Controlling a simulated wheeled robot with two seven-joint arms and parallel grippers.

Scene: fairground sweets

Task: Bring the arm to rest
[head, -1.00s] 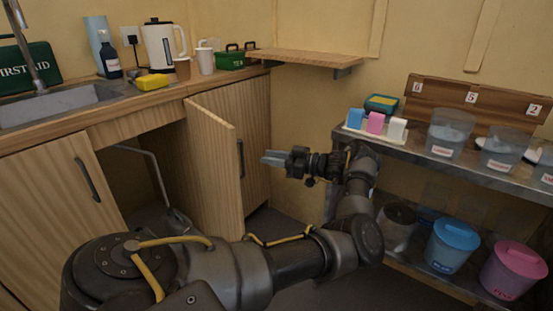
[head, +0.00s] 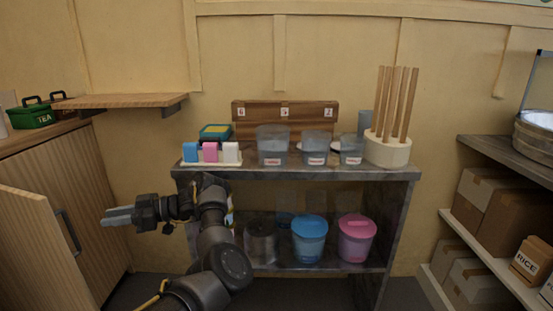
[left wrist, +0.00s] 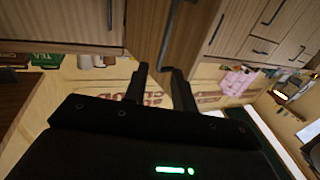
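My left arm (head: 215,250) rises from the bottom of the head view and bends left at the wrist, in front of the left end of the metal shelf unit. My left gripper (head: 108,217) points left, near the open cabinet door (head: 35,240), and holds nothing. In the left wrist view its two dark fingers (left wrist: 158,78) stand apart with an empty gap between them. A bar handle (left wrist: 190,35) on a wooden front shows beyond the fingertips. My right gripper is in neither view.
The metal shelf (head: 300,174) carries clear tubs, coloured blocks and a white holder (head: 388,150) with wooden sticks. Below stand a blue bucket (head: 309,245) and a pink bucket (head: 356,242). A wooden wall shelf (head: 120,100) juts out at left. Boxes (head: 510,225) fill the right shelving.

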